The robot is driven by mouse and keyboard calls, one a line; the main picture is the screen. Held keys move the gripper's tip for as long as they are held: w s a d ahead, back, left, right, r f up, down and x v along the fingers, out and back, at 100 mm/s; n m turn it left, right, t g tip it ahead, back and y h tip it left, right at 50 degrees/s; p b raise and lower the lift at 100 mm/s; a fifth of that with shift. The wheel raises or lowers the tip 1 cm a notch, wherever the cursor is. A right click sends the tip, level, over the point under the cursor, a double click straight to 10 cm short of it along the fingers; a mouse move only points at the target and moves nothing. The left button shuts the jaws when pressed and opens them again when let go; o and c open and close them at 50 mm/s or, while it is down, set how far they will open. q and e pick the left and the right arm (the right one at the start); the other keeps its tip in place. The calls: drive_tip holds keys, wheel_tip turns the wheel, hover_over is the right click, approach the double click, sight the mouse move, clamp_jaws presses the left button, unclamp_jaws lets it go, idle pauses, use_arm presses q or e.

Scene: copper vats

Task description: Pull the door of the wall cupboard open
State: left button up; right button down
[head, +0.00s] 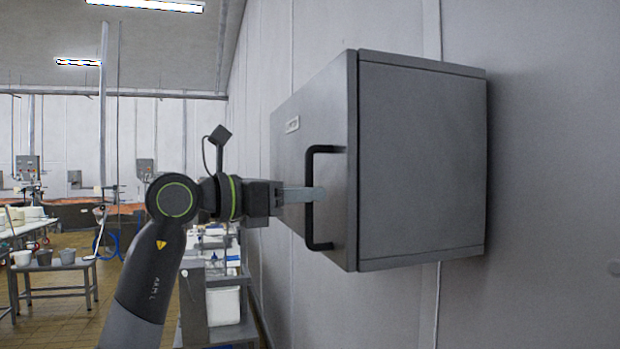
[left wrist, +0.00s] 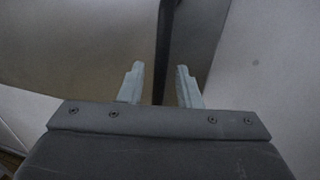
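The grey wall cupboard (head: 420,165) hangs on the wall, right of centre in the head view. Its door (head: 325,105) faces left and looks shut, flush with the body. A black bar handle (head: 309,222) stands upright on the door near its front edge. My left gripper (head: 318,194) reaches in from the left with its fingers at the handle's middle height. In the left wrist view, the dark handle bar (left wrist: 163,40) runs between the two fingertips of the left gripper (left wrist: 160,68), with a gap on each side. The fingers are apart. My right gripper is not in view.
The wall (head: 555,150) is bare right of the cupboard. Below and behind my left arm stand a cart with a white bin (head: 223,306) and a low bench with buckets (head: 67,257).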

use_arm(q)
drive_tip(key=shift+x, duration=0.85)
drive_tip(key=shift+a, duration=0.1)
clamp_jaws()
